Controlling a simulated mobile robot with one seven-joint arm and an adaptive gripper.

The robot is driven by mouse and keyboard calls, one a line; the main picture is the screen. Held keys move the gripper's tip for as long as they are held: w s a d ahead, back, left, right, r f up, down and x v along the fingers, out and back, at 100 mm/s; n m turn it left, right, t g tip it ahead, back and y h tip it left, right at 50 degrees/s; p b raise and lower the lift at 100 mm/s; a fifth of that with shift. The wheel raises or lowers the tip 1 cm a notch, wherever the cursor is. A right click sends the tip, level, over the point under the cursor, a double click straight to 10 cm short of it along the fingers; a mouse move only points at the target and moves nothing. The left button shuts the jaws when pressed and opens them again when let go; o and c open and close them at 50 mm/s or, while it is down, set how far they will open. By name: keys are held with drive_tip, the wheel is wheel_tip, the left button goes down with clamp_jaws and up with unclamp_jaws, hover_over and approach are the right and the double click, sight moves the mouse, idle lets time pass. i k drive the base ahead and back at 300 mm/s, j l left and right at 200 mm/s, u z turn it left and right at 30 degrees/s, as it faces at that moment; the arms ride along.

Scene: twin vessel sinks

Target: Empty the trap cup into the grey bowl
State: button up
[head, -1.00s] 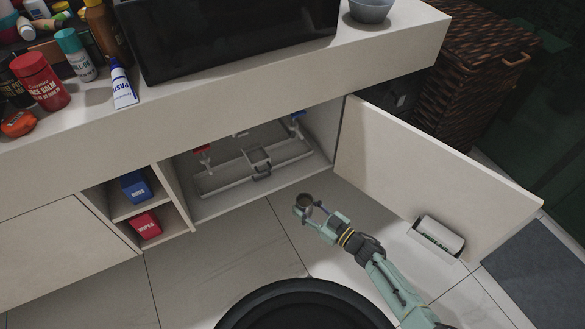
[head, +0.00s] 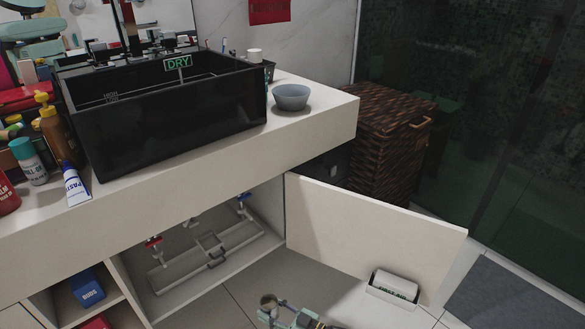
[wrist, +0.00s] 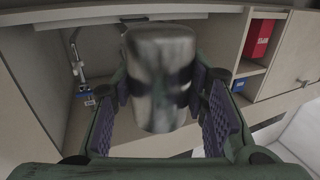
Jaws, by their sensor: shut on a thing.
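The trap cup is a small, dull metal cylinder (wrist: 160,75) in the wrist view, between my two finger pads. My gripper (head: 275,308) is shut on it. In the head view the cup (head: 268,300) shows at the bottom edge, with its round mouth facing up and something brownish inside. It is in front of the open cabinet, over the floor. The grey bowl (head: 291,98) stands on the counter to the right of the black sink, near the counter's right end. The bowl's inside looks empty from here.
The open cabinet door (head: 375,235) sticks out to the right, with a white holder (head: 393,287) low on it. The counter edge (head: 230,155) lies between my gripper and the bowl. A wicker hamper (head: 385,140) stands behind.

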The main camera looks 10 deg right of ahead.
sight(291, 98)
drive_tip(key=k+z, duration=0.15)
drive_tip(key=k, duration=0.25)
drive_tip(key=z, duration=0.75)
drive_tip(key=i+j+z, duration=0.1)
drive_tip(key=j+z, duration=0.2)
drive_tip(key=i+j, duration=0.1)
drive_tip(key=j, duration=0.4)
drive_tip(key=i+j, duration=0.1)
drive_tip(key=j, duration=0.35)
drive_tip(key=i+j+u, duration=0.1)
drive_tip(key=j, duration=0.4)
